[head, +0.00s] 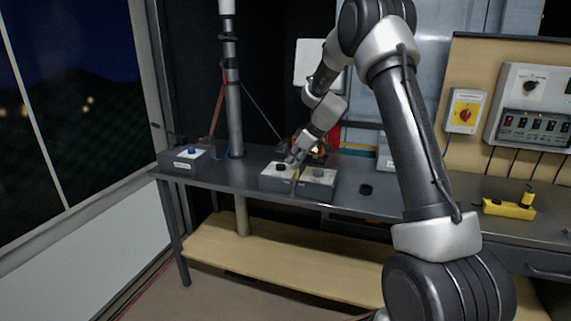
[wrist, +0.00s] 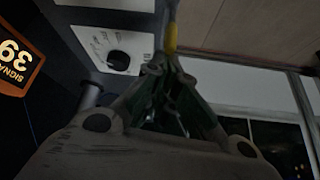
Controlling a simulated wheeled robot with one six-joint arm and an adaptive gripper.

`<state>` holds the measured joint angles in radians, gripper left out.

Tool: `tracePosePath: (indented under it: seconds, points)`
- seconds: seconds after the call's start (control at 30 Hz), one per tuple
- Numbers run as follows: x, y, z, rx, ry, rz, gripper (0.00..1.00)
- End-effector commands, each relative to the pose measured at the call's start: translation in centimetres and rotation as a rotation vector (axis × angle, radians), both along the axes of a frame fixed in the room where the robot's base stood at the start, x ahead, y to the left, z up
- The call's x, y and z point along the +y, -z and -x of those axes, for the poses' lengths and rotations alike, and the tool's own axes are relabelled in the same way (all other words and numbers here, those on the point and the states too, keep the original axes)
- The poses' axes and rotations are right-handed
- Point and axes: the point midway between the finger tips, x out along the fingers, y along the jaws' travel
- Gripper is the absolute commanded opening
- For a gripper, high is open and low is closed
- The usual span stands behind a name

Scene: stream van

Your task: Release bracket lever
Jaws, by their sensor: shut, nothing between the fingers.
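A grey box (head: 287,188) with two pale top plates, each with a dark round knob, sits on the bench. A thin yellow upright part, possibly the lever, stands between its plates; it also shows in the wrist view (wrist: 171,38). My gripper (head: 293,158) is shut and empty, just above the back of this box. In the wrist view my closed fingertips (wrist: 165,65) lie close to the yellow part and beside a plate with a black knob (wrist: 118,60). I cannot tell whether they touch it. The fingers hide part of the yellow piece.
A grey mast (head: 233,110) rises left of the box, with cables and a red part beside it. A smaller box with a blue button (head: 192,152) stands at the left end. A black puck (head: 366,189) and yellow device (head: 510,207) lie right. An orange sign (wrist: 14,65) is near the wrist.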

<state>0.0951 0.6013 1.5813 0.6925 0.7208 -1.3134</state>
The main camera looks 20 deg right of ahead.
Motion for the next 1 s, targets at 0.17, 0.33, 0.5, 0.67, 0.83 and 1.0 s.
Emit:
tracePosePath:
  seconds: [0.17,0.33,0.5,0.67,0.83,1.0]
  points:
    - [-2.1,0.2,1.4,0.001,0.003,0.0,0.0]
    - [-3.6,0.7,2.5,0.003,0.002,0.0,0.0]
    - [-4.7,1.3,3.3,0.003,0.002,0.0,0.0]
    - [-5.3,1.7,3.8,0.002,0.002,0.001,0.0]
    - [-5.7,2.0,4.1,0.002,-0.001,0.001,0.0]
    - [-5.8,2.1,4.2,0.002,-0.001,0.001,0.0]
